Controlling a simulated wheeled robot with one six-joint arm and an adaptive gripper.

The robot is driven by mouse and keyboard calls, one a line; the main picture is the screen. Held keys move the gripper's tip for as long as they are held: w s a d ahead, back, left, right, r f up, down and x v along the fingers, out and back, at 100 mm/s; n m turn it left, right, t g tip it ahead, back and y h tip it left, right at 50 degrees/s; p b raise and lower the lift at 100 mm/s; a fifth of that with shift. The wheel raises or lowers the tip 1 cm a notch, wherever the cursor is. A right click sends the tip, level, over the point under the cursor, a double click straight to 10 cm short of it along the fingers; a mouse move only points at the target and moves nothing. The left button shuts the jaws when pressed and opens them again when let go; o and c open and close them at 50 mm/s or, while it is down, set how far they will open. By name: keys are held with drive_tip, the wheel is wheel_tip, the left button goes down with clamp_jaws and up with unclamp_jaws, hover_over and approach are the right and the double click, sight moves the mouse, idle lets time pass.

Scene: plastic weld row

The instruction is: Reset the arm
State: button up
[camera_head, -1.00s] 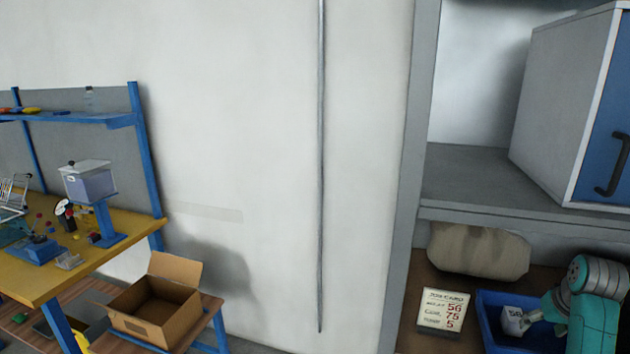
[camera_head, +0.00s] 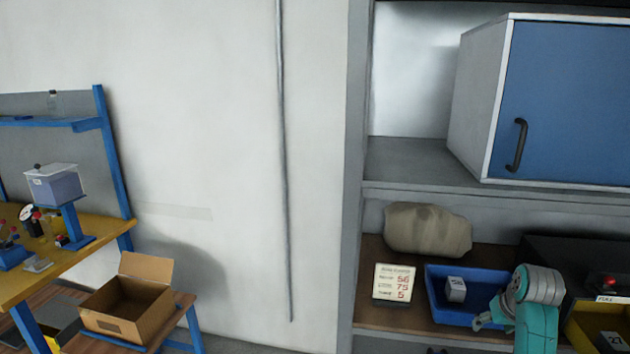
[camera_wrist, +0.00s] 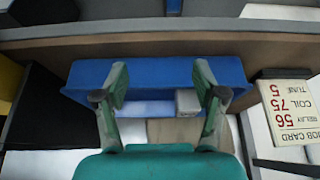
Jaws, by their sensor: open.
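My gripper (camera_head: 484,322) is at the front edge of the blue bin (camera_head: 436,300) on the lower shelf at the right of the head view. In the wrist view my gripper (camera_wrist: 160,82) has its two fingers wide apart, with nothing between them. A small pale box (camera_head: 456,289) marked 56 sits inside the bin, apart from the fingers. The box also shows in the wrist view (camera_wrist: 188,103), near one finger. The fingers hide part of the bin.
A job card (camera_head: 394,284) listing 56, 75 and 5 stands left of the bin. A beige sack (camera_head: 427,230) lies behind. A yellow bin (camera_head: 598,325) marked 27 is at right. The shelf above (camera_head: 420,165) holds a blue-doored cabinet (camera_head: 565,105). An open carton (camera_head: 130,305) stands left.

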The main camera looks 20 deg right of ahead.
drive_tip(key=s+a+f+n+t, duration=0.1)
drive_tip(key=s+a+f+t, duration=0.1)
drive_tip(key=a+f, duration=0.8)
drive_tip(key=s+a+f+n+t, duration=0.1)
drive_tip(key=s+a+f, duration=0.2)
drive_tip(key=a+f, duration=0.7)
drive_tip(key=s+a+n+t, duration=0.1)
drive_tip(key=s+a+t, duration=0.2)
drive_tip(key=s+a, duration=0.9)
drive_tip(key=s+a+r+n+t+y, duration=0.1)
drive_tip(key=s+a+r, duration=0.4)
drive_tip(key=s, duration=0.5)
drive_tip(key=s+a+r+n+t+y, duration=0.1)
drive_tip(key=s+a+r+n+t, duration=0.1)
drive_tip(key=s+a+r, duration=0.4)
drive_tip(key=s+r+t, duration=0.1)
drive_tip(key=s+r, duration=0.3)
drive_tip(key=shift+r+t+y, duration=0.25)
drive_tip(key=shift+t+y, duration=0.05)
